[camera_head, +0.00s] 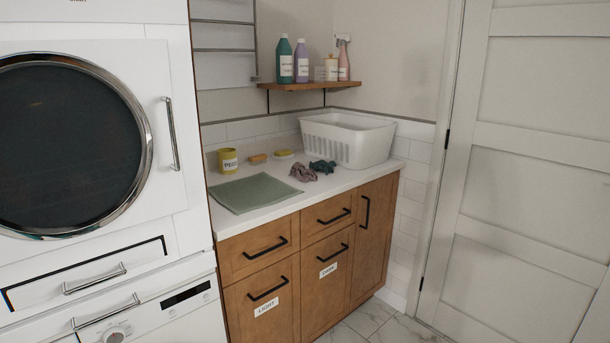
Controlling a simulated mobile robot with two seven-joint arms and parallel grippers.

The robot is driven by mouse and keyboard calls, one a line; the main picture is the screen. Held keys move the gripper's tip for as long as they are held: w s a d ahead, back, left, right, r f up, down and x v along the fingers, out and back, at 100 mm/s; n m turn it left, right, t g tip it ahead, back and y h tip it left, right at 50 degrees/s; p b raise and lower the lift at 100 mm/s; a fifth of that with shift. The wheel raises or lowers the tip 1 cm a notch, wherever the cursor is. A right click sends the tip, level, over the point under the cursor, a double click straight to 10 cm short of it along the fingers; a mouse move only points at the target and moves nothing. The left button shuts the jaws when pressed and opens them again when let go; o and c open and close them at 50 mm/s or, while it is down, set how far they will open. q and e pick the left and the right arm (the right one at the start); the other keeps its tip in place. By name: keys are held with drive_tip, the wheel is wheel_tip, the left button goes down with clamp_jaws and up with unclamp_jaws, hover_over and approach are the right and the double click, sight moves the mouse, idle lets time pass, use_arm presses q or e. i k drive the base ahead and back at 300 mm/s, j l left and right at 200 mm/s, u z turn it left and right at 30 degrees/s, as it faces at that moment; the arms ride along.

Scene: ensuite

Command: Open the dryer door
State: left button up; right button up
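The dryer (170,60) is the white upper machine at the left of the head view. Its door (160,190) is a white panel with a large round dark window (65,140) in a chrome ring, and it looks shut. A vertical chrome handle (172,134) is on the door's right side. The left edge of the door is cut off by the frame. Neither of my grippers shows in this view.
Below the dryer are a drawer with a chrome handle (95,279) and a second white appliance (170,313). A wooden cabinet (300,262) with a white countertop (268,207) stands to the right, bearing a white basket (348,142) and small items. A white panelled door (520,180) is at far right.

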sight(90, 147)
drive_tip(key=u, duration=1.3)
